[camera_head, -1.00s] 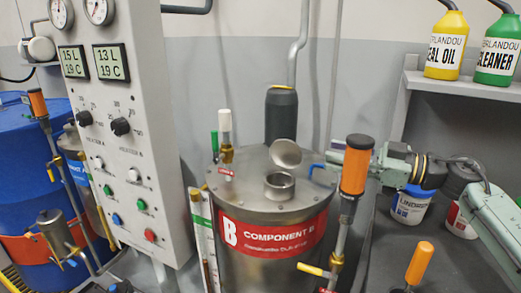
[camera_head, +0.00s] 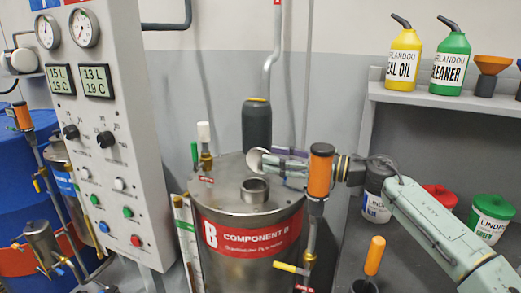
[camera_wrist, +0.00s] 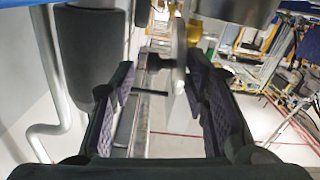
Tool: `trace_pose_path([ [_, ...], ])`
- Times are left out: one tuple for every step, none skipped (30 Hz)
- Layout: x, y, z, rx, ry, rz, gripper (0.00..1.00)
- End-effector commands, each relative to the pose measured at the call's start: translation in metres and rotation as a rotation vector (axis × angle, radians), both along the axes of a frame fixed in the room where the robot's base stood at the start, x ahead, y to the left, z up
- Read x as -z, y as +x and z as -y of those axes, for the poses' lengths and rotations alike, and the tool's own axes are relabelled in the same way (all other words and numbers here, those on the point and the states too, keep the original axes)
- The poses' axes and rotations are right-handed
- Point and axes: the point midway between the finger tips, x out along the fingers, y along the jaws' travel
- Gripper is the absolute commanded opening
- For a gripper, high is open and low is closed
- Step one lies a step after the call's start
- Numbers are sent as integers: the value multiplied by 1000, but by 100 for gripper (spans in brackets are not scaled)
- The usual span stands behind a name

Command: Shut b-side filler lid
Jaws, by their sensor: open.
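The B-side tank (camera_head: 248,208) has a metal top with a short open filler neck (camera_head: 254,190). The round filler lid (camera_head: 255,161) stands raised on edge behind the neck, so the filler is open. My gripper (camera_head: 268,160) reaches in from the right, with its fingertips at the lid; contact cannot be told. In the wrist view my gripper (camera_wrist: 165,85) has its two padded fingers apart. A grey disc, seen nearly edge-on, appears to be the lid (camera_wrist: 181,48) and shows between and beyond the fingertips.
A dark cylinder (camera_head: 256,124) rises behind the tank. An orange-handled valve (camera_head: 320,172) stands in front of my arm. A white-capped valve (camera_head: 205,145) is at the tank's left. The control panel (camera_head: 105,160) bounds the left side, and a shelf (camera_head: 430,97) the right.

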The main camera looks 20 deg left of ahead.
Motion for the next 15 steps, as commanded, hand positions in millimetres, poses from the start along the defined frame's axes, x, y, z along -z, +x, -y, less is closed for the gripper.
trace_pose_path([
  [-3,0,-10,-2,1,0,42],
  [-3,0,-15,-2,1,0,42],
  [-3,0,-21,-2,1,0,42],
  [-3,1,-25,-1,1,0,42],
  [-3,1,-29,-1,1,0,42],
  [-2,1,-33,-1,1,0,42],
  [-2,1,-36,-1,1,0,42],
  [-2,1,-38,0,1,0,42],
  [-1,2,-40,0,0,0,42],
  [-1,2,-42,1,0,0,42],
  [-1,2,-43,1,0,0,42],
  [0,2,-43,1,0,0,42],
  [0,2,-44,1,0,0,42],
  [0,2,-44,1,0,0,42],
  [0,2,-44,1,0,1,42],
])
